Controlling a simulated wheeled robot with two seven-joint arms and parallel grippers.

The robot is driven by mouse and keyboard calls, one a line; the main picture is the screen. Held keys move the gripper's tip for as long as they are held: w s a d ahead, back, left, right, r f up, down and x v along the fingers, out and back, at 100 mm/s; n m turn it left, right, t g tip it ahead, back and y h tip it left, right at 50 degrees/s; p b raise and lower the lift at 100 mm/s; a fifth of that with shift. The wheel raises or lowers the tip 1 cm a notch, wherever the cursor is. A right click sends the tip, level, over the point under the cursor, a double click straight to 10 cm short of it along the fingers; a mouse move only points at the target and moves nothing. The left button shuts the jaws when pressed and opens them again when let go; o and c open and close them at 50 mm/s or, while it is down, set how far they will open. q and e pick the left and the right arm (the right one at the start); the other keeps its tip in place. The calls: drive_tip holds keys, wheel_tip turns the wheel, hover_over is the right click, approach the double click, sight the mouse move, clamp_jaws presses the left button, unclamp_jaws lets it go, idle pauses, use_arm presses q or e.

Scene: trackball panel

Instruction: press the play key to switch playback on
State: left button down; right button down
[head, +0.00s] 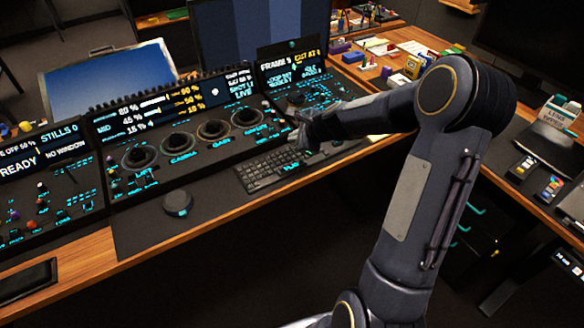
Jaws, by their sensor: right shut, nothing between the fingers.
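The trackball panel (165,140) stands on the desk, with several dark ring-shaped trackballs under a lit display strip. Small cyan lettering that seems to read PLAY (291,167) shows by the right end of the keyboard; the key itself is too small to make out. My right gripper (300,140) is shut and empty. It reaches in from the right over the panel's right part, just above that lettering in the picture. Its fingertips are dark and small, and I cannot tell whether they touch anything. The gripper and forearm hide part of the keys there. My left gripper is not in view.
A black keyboard (268,172) and a round dark puck (177,203) lie in front of the panel. A right-hand display reads FRAME 9 (277,67). Monitors stand behind. Small boxes and papers (385,50) lie at the back right.

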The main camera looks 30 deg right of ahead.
sight(292, 168)
drive_tip(key=shift+f, duration=0.1)
wheel_tip(292, 168, down, 9)
drive_tip(key=b, duration=0.8)
drive_tip(key=shift+r, duration=0.2)
idle(1.7)
drive_tip(key=shift+f+b, duration=0.4)
drive_tip(key=shift+b, duration=0.2)
drive_tip(key=shift+f+b, duration=0.55)
idle(0.4)
drive_tip(key=shift+r, duration=0.15)
drive_tip(key=shift+r+p, duration=0.8)
drive_tip(key=shift+p, duration=0.05)
